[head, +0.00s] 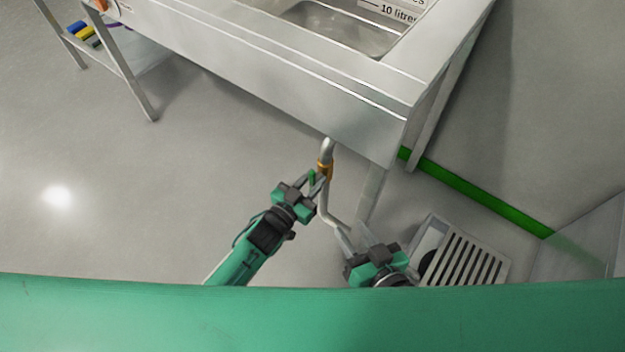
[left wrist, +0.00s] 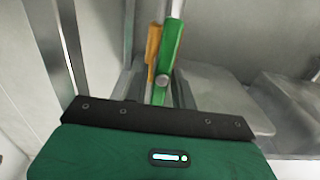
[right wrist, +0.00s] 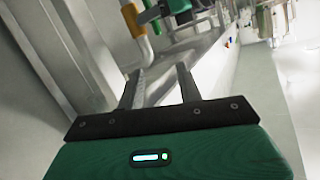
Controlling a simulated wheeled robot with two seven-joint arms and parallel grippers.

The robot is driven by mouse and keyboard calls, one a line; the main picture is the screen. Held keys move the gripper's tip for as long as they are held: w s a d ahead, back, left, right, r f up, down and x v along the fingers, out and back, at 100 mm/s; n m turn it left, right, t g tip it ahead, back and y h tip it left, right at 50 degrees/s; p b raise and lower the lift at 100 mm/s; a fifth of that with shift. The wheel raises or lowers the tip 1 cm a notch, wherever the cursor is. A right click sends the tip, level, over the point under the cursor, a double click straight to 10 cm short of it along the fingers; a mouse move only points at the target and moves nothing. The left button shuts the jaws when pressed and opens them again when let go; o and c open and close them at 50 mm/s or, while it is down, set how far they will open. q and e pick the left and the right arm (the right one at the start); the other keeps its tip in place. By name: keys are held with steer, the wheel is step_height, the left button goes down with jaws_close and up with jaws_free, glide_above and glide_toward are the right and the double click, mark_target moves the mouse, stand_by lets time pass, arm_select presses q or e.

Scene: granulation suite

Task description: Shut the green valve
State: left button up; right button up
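The green valve lever (head: 312,177) sits on a brass-coloured valve body (head: 325,168) in a grey pipe (head: 326,203) below the steel sink's front. In the left wrist view the lever (left wrist: 172,45) stands nearly upright, roughly along the brass body (left wrist: 153,48) behind it. My left gripper (head: 314,180) is open at the valve, its fingers on either side of the lever's lower part; contact cannot be told. The right wrist view also shows the lever (right wrist: 133,20). My right gripper (head: 360,238) is open and empty, lower and to the right, near the pipe's lower end.
The steel sink (head: 350,115) overhangs the valve, with a leg at its right. A slotted floor drain (head: 465,258) lies at the lower right. A steel table (head: 130,85) stands at the upper left. The floor left of my left arm is clear.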

arm_select(q)
jaws_close()
